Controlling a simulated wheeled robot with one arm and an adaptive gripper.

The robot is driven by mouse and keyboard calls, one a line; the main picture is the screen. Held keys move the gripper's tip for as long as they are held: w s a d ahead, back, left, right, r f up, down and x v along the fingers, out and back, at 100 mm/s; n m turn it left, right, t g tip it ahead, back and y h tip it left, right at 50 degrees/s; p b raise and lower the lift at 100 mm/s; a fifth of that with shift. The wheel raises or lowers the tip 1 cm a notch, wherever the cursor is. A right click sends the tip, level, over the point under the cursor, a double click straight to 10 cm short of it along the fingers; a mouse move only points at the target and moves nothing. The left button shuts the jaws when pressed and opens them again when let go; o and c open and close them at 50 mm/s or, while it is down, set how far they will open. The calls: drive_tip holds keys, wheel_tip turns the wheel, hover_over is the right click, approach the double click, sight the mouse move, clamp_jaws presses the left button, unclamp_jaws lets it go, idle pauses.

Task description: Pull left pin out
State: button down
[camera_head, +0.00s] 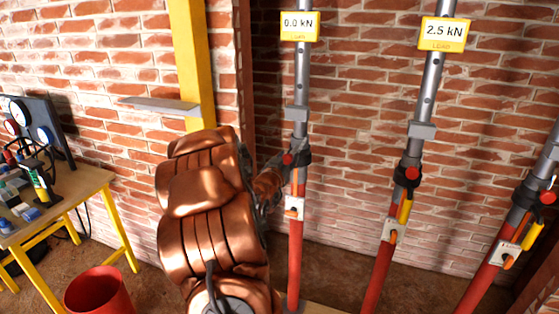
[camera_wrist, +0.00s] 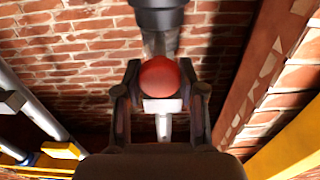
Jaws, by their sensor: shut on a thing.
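The left prop (camera_head: 301,80) is a grey tube over a red lower tube, with a dark collar and a sign reading 0.0 kN. The left pin's red round knob (camera_head: 288,159) shows at this collar. In the wrist view the red knob (camera_wrist: 159,77) sits between the two dark fingers of my gripper (camera_wrist: 160,92), which is shut on it. A pale block and a light rod show just below the knob. How deep the pin sits is hidden. In the head view my gripper (camera_head: 272,178) is partly hidden behind my copper arm.
The middle prop (camera_head: 437,72) reads 2.5 kN and has its own red knob (camera_head: 412,173). A third prop (camera_head: 517,220) leans at the right. A yellow post (camera_head: 187,50) stands left of the left prop. A workbench (camera_head: 75,190) and red bucket (camera_head: 100,292) are at left.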

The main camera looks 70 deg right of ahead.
sight(287, 155)
drive_tip(key=shift+f, duration=0.1)
drive_tip(key=c, duration=0.7)
unclamp_jaws()
drive_tip(key=shift+a, duration=0.1)
drive_tip(key=shift+r, duration=0.2)
wheel_tip(287, 155, up, 10)
drive_tip(key=shift+f, duration=0.1)
